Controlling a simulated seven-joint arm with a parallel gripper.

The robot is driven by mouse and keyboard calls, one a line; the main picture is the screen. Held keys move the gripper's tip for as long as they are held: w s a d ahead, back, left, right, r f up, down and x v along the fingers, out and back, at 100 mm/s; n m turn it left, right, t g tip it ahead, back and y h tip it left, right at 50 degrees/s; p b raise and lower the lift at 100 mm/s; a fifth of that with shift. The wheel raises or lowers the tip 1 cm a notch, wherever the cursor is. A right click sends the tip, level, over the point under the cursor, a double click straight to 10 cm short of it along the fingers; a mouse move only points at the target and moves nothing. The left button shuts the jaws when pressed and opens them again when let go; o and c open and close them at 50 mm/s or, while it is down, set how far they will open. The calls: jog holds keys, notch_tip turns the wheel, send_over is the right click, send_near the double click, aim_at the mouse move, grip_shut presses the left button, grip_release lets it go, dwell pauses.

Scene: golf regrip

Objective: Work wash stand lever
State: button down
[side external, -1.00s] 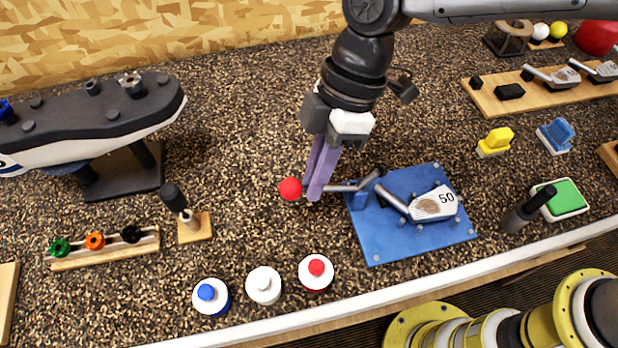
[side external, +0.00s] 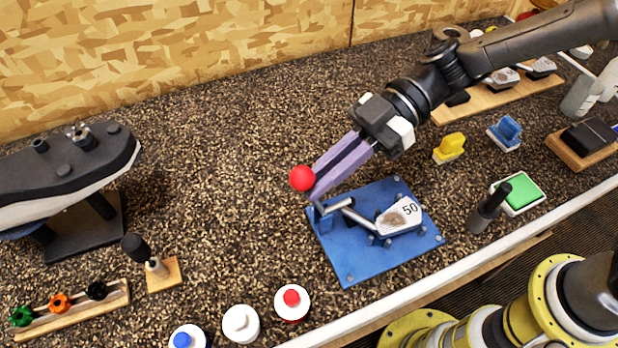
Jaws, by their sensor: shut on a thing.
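The wash stand is a blue plate (side external: 356,262) on the speckled bench, bearing a silver club head (side external: 399,216) marked 50. Its lever ends in a red ball knob (side external: 302,178) and stands raised at the plate's left end; most of its rod is hidden behind the fingers. My gripper (side external: 322,180) comes in tilted from the upper right. Its two long purple fingers are closed at the lever just beside the red knob. The exact contact is hidden.
A dark upright tool (side external: 488,207) and a green pad (side external: 519,194) are to the right. A yellow block (side external: 449,148) is behind the plate's right side. The bench behind the knob is clear.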

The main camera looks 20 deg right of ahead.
jog(key=shift+d+f, duration=0.15)
jog(key=shift+d, duration=0.65)
jog(key=shift+d+f, duration=0.1)
jog(key=shift+f, duration=0.15)
jog(key=c, duration=1)
grip_release()
jog(key=shift+r, duration=0.1)
jog(key=shift+o, duration=0.2)
jog(key=shift+r, duration=0.1)
jog(key=shift+r, duration=0.1)
jog(key=v, duration=1.3)
jog(key=shift+d+r, duration=0.2)
jog(key=shift+d, duration=0.05)
